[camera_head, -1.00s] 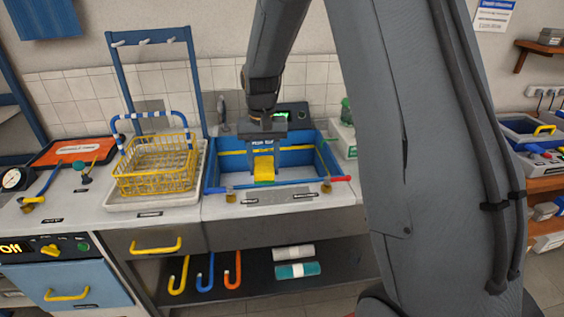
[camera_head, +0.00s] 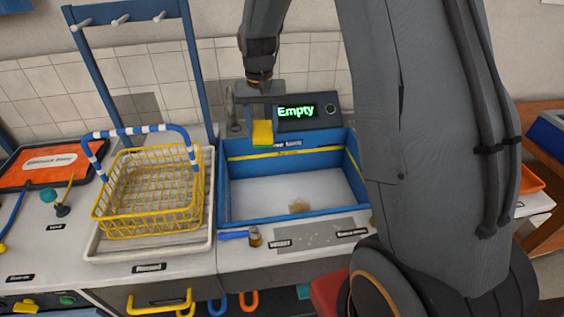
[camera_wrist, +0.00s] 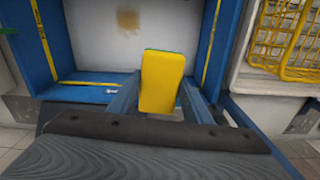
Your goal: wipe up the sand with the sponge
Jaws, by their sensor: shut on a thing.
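A yellow sponge with a green layer (camera_head: 262,133) is held in my gripper (camera_head: 259,122) above the back left edge of the blue-walled basin (camera_head: 223,180). My gripper is shut on the sponge, which also shows in the wrist view (camera_wrist: 161,82) between the fingers. A small tan patch of sand (camera_head: 299,206) lies on the pale basin floor near the front wall. It also shows in the wrist view (camera_wrist: 128,20), apart from the sponge.
A yellow wire basket (camera_head: 150,195) stands in a white tray left of the basin. A display reading "Empty" (camera_head: 297,112) is behind the basin. The basin floor is otherwise clear.

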